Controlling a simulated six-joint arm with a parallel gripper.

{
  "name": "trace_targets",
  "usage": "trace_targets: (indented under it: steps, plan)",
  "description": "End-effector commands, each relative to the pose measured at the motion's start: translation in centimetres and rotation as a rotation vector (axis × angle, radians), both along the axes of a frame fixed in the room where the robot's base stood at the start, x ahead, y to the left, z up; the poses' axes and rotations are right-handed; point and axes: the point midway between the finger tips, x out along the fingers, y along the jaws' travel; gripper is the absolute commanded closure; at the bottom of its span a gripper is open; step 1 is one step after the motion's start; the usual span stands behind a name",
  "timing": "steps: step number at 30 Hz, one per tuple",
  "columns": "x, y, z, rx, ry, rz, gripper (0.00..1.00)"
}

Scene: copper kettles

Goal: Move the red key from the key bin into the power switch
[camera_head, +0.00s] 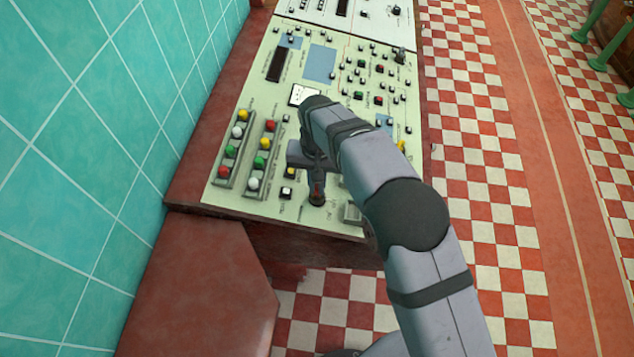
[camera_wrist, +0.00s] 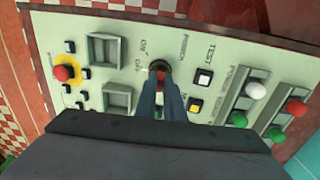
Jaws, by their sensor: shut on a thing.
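My gripper (camera_head: 317,182) points down at the near end of the control panel and is shut on the red key (camera_head: 317,190). In the wrist view, the gripper (camera_wrist: 160,72) hides most of the key, with a little red showing between the fingers. The power switch (camera_wrist: 160,66) is a dark round socket beside ON/OFF lettering, right at the fingertips. It also shows in the head view (camera_head: 317,201). I cannot tell how deep the key sits in it. Two square grey bins (camera_wrist: 90,50) and (camera_wrist: 103,97) lie left of the switch in the wrist view; both look empty.
The panel (camera_head: 232,188) has two rows of coloured push buttons (camera_head: 243,115) on the left. A red button on a yellow base (camera_wrist: 62,73) shows in the wrist view. A teal tiled wall (camera_head: 70,150) stands left. Checkered floor (camera_head: 480,200) lies right.

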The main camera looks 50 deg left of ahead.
Motion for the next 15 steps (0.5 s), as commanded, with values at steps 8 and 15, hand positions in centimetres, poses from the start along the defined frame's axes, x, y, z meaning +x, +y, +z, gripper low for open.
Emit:
trace_targets:
  steps: [8, 15]
  plan:
    - [0.0, 0.0, -0.44, 0.0, 0.0, 0.0, 1.0]
    - [0.0, 0.0, -0.75, 0.0, 0.0, 0.0, 1.0]
